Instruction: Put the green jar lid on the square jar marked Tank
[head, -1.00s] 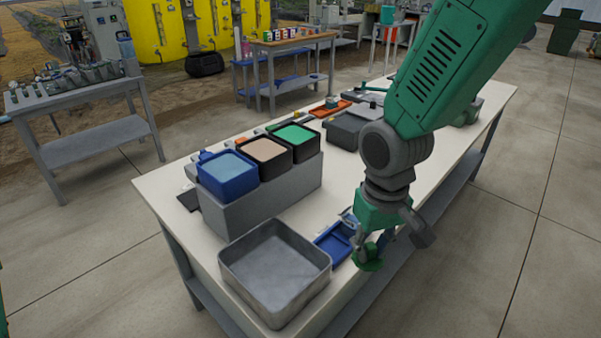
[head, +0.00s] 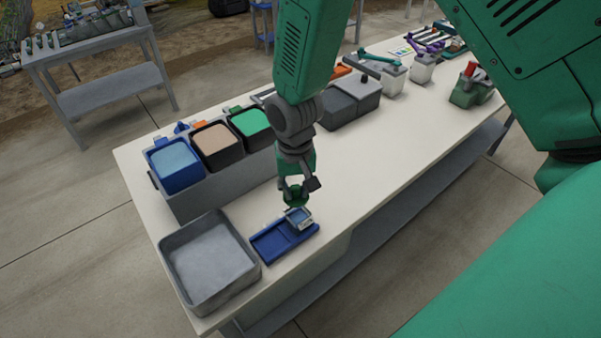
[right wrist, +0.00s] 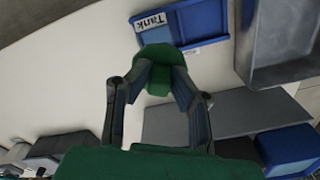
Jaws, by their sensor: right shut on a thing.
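My right gripper (head: 293,192) is shut on the green jar lid (head: 296,202). In the right wrist view the fingers (right wrist: 158,80) pinch the lid (right wrist: 157,58) by its narrower upper part. The small square jar (head: 299,217) has a pale label on its front and stands at the right end of a blue tray (head: 270,243). The lid is just behind and above the jar in the head view; I cannot tell whether they touch. The right wrist view shows the label reading Tank (right wrist: 153,20), with the lid covering part of the jar. My left gripper is not in view.
A grey open bin (head: 208,262) stands left of the blue tray. Behind is a grey rack (head: 225,185) with blue, tan and green-filled containers. Grey boxes (head: 350,98) and pale canisters stand farther back. The white tabletop right of the gripper is clear.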

